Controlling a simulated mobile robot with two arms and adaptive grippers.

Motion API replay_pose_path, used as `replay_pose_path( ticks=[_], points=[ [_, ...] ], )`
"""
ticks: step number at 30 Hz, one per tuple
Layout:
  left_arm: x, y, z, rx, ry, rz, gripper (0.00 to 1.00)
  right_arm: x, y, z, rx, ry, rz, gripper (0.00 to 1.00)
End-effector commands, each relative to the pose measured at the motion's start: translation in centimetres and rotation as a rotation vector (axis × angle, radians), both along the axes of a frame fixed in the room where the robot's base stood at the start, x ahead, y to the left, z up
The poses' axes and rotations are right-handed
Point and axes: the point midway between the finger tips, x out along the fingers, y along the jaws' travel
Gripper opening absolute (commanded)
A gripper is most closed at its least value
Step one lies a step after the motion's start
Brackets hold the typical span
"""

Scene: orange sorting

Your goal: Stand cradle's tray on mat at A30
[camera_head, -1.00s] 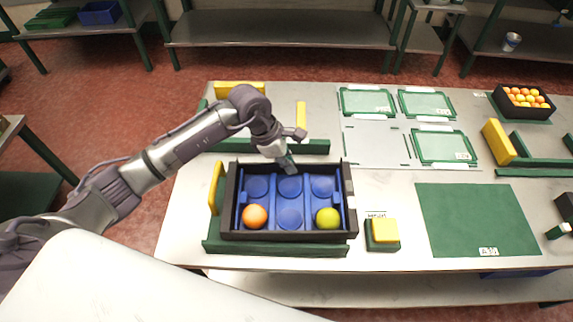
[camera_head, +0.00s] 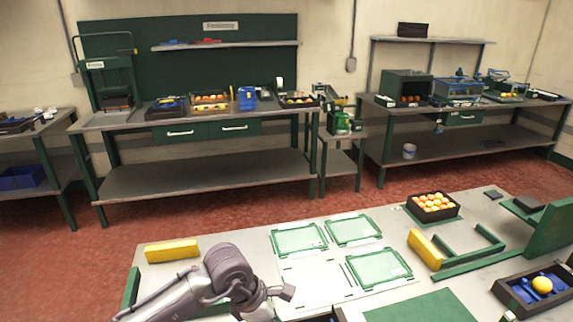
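The plain green mat (camera_head: 425,307) shows only its far part at the bottom edge. Its label is out of view, so I cannot read whether it is A30. My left gripper (camera_head: 283,297) is at the bottom, low over the near table; its fingertips are too unclear to tell open from shut. The cradle and the blue tray in it are below the picture, so I cannot see whether the gripper touches the tray. My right gripper is not in view.
A black box with a blue insert and a yellow fruit (camera_head: 542,285) stands at the right. A black crate of oranges (camera_head: 433,206) stands at the back. Green-framed places (camera_head: 299,240) lie mid-table. Yellow blocks (camera_head: 171,251) and green rails are raised obstacles. Workbenches line the wall.

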Motion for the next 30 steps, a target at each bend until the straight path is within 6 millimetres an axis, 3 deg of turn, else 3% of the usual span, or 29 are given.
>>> replay_pose_path(
  ticks=[5,11,21,25,30],
  points=[
    [-0.8,1.4,0.5,0.002,-0.004,-0.208,0.0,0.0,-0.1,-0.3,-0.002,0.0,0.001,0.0],
    [-2.9,4.4,1.4,0.005,-0.002,-0.633,0.0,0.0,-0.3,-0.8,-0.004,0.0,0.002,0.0],
    [-8.1,11.8,3.8,0.006,0.002,-1.467,0.0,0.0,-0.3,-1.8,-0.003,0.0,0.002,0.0],
    [-9.7,13.9,4.8,0.003,0.002,-1.677,0.0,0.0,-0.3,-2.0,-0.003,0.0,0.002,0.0],
    [-10.8,15.2,5.5,0.002,0.0,-1.818,0.0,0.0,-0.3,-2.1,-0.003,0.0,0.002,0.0]
  ],
)
